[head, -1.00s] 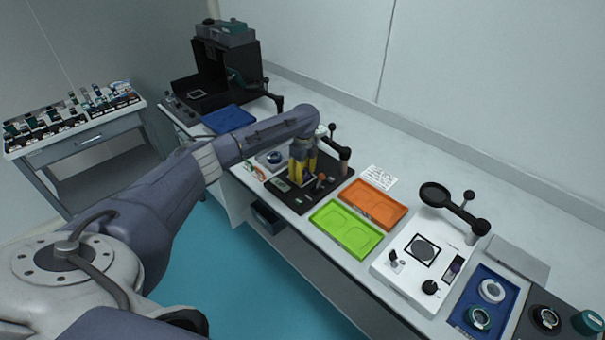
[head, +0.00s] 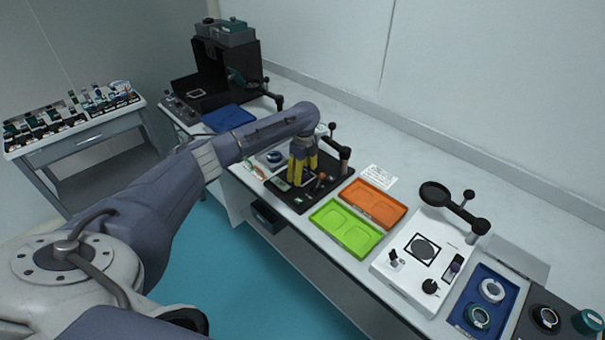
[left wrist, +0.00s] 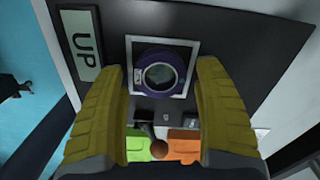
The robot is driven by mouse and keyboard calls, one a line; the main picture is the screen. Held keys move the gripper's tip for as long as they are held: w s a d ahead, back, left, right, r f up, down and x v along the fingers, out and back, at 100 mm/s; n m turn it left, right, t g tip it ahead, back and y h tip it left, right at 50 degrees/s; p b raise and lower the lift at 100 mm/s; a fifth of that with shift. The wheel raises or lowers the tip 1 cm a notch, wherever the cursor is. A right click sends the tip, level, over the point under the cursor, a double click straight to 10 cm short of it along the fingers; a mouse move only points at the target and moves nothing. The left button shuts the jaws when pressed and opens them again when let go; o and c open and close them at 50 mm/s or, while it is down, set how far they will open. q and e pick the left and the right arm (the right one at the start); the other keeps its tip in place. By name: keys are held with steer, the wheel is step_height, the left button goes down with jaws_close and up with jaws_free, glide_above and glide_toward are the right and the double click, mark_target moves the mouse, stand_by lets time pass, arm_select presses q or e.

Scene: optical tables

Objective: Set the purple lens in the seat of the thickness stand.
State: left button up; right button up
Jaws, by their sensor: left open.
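The purple lens (left wrist: 159,72) shows in the left wrist view as a dark purple ring with a round grey centre. It lies inside a white-outlined square on a black stand (left wrist: 225,25), beside a panel reading "UP" (left wrist: 82,45). In the head view the black stand (head: 293,203) is on the bench, and the lens is hidden behind the fingers. My left gripper (head: 300,180) is over the stand, its yellow fingers pointing down. In the left wrist view its fingers (left wrist: 163,95) are spread apart, with the lens between and beyond them, touching neither. My right gripper is not in view.
A green tray (head: 345,228) and an orange tray (head: 374,204) lie right of the black stand. A white instrument (head: 395,277) and a blue tray (head: 512,300) stand farther right. A black arm post (head: 340,150) rises close behind my gripper.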

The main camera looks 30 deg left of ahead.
mark_target(303, 173)
arm_select(q)
step_height(303, 173, up, 12)
steer(key=shift+d+f, duration=0.15)
steer(key=shift+d, duration=0.05)
stand_by(0.4)
